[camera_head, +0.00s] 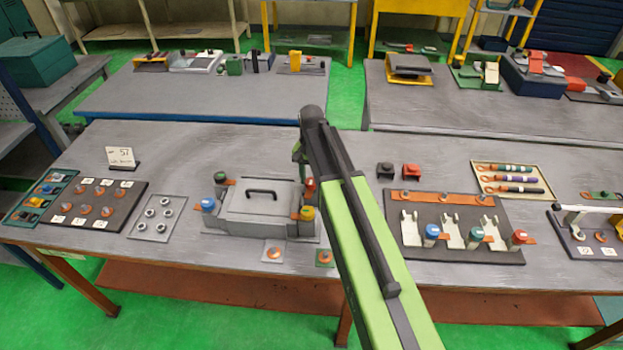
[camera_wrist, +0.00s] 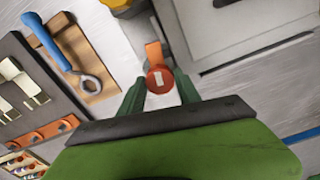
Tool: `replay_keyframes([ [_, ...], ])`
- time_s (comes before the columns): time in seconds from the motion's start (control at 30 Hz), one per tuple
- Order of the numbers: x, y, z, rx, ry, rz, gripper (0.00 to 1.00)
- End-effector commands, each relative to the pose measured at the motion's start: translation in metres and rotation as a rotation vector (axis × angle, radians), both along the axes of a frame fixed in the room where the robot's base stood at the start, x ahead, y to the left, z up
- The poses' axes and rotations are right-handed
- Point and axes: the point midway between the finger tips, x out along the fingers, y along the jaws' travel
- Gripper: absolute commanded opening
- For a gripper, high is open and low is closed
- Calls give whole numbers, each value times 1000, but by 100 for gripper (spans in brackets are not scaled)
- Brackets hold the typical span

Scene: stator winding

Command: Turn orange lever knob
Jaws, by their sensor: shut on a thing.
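A round red-orange knob (camera_wrist: 160,79) with a white mark sits at the end of a flat orange lever (camera_wrist: 154,54), beside the grey lidded box. My gripper (camera_wrist: 160,82) is shut on this knob, with one dark green finger on each side. In the head view a red knob (camera_head: 310,184) shows at the far right corner of the grey box (camera_head: 262,200), just below my gripper (camera_head: 300,160). My arm partly hides that corner and the gripper's fingertips.
A yellow knob (camera_head: 307,213) stands at the box's near right corner, with blue (camera_head: 208,205) and green (camera_head: 220,177) knobs on the left. A blue-handled tool (camera_wrist: 46,40) lies on a tan holder. A dark board (camera_head: 460,248) with white clips is to the right.

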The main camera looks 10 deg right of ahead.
Motion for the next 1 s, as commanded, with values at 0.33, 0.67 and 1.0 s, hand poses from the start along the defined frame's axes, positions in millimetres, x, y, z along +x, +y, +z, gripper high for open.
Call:
replay_keyframes([
  [0.33,-2,-1,-1,-2,5,326,0],
  [0.67,-2,-1,-1,-2,6,641,0],
  [1.0,-2,0,-1,-1,5,964,0],
])
